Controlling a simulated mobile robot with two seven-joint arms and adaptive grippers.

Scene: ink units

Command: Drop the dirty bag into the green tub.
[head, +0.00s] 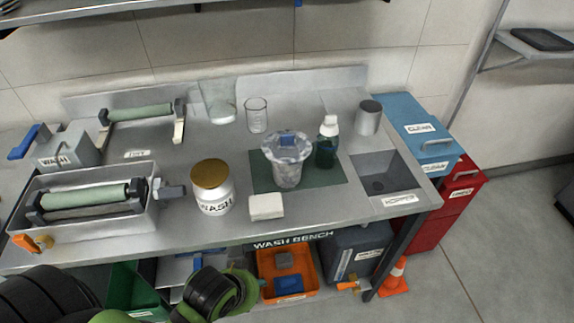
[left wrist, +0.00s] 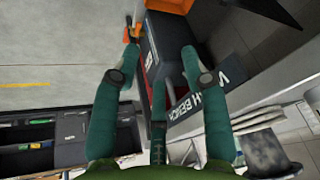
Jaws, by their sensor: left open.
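A clear, crumpled bag (head: 287,172) with a blue patch near its top stands upright on the dark green mat in the middle of the bench. I cannot tell whether it is the dirty one. A green tub (head: 122,288) shows under the bench at the left, partly hidden by my left arm. My left gripper (left wrist: 155,65) shows its green fingers spread and empty in the left wrist view, in front of the bench edge and its sign. In the head view my black and green left arm is low at the front, its fingertips not clearly visible. My right gripper is not in view.
On the bench are a WASH jar (head: 212,190), a white block (head: 266,206), a dark green bottle (head: 327,145), a beaker (head: 256,115) and a roller tray (head: 95,225). An orange tub (head: 309,265) sits below. Blue (head: 425,135) and red (head: 462,190) bins stand right.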

